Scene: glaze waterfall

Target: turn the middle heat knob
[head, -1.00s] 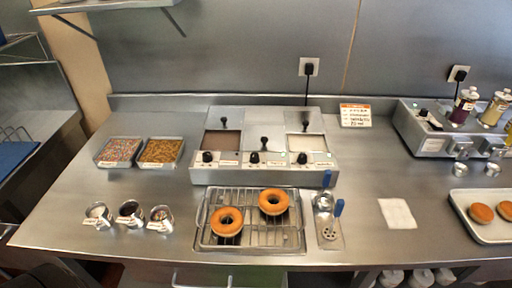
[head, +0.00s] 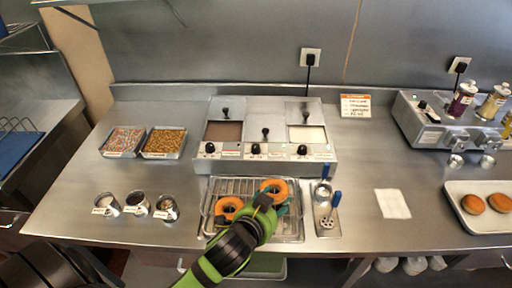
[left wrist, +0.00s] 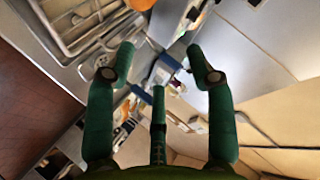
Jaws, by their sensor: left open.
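The warmer unit (head: 325,151) stands at the back middle of the counter with three black knobs along its front. The middle heat knob (head: 255,149) is uncovered, between the left knob (head: 210,148) and the right knob (head: 302,150). My left gripper (head: 276,198) is over the wire rack, in front of the unit and apart from the knob, partly hiding the doughnuts. In the left wrist view its green fingers (left wrist: 160,58) are spread with nothing between them. That view shows no knob clearly. My right gripper is not in view.
Two doughnuts, a left one (head: 228,207) and a right one (head: 274,187), lie on the wire rack (head: 214,187). Blue-handled tools (head: 328,212) lie right of it. Small cups (head: 137,204) stand at left.

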